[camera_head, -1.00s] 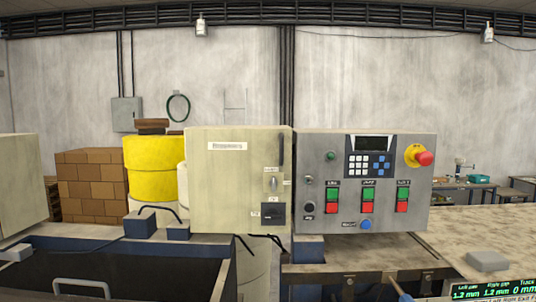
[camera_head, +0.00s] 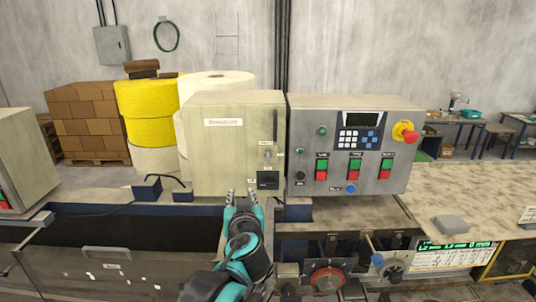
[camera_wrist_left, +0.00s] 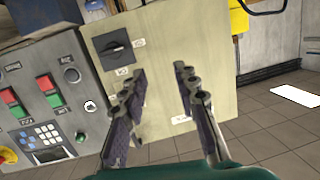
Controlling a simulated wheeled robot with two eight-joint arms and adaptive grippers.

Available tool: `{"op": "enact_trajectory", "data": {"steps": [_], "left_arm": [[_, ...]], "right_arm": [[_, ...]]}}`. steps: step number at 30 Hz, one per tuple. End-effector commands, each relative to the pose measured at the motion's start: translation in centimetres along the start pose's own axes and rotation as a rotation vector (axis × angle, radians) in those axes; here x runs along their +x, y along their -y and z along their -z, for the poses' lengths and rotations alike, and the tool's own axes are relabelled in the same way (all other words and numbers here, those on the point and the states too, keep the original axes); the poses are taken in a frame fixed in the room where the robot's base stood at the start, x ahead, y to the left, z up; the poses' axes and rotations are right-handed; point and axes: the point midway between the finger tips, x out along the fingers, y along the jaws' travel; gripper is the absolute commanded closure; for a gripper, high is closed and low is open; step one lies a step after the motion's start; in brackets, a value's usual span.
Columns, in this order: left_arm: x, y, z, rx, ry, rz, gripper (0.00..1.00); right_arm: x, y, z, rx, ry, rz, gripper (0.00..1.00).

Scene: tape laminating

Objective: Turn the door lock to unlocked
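A cream cabinet (camera_head: 222,150) stands left of the grey control panel. On its door's right side is a small silver lock knob (camera_head: 267,155) with tiny labels; its setting is too small to read. Below it is a black square rotary switch (camera_head: 268,180), which shows upper left in the left wrist view (camera_wrist_left: 115,48). My left gripper (camera_head: 240,195) points up in front of the cabinet's lower edge, left of and below the knob. In the left wrist view its two fingers (camera_wrist_left: 160,75) are apart and empty. The knob is not clear there. My right gripper is not in view.
The grey control panel (camera_head: 345,158) with coloured buttons and a red emergency stop (camera_head: 405,133) adjoins the cabinet on the right. A dark drawer-like unit (camera_head: 110,235) lies below. Yellow and white rolls (camera_head: 148,115) stand behind.

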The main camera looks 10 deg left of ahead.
Motion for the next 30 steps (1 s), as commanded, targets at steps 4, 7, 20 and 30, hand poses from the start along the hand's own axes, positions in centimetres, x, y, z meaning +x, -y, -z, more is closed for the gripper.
{"op": "enact_trajectory", "data": {"steps": [4,7,20,30], "left_arm": [[1.5,-4.5,4.0,-0.024,-0.125,-0.076,0.7],[1.9,-6.4,5.3,-0.035,-0.168,-0.113,0.7],[6.8,-7.8,7.0,-0.04,-0.189,-0.129,0.7],[9.6,-8.2,7.4,-0.04,-0.189,-0.13,0.7]], "right_arm": [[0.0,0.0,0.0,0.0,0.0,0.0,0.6],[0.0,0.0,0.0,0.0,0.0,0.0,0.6],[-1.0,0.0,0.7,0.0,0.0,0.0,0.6],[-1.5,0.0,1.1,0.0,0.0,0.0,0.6]]}}
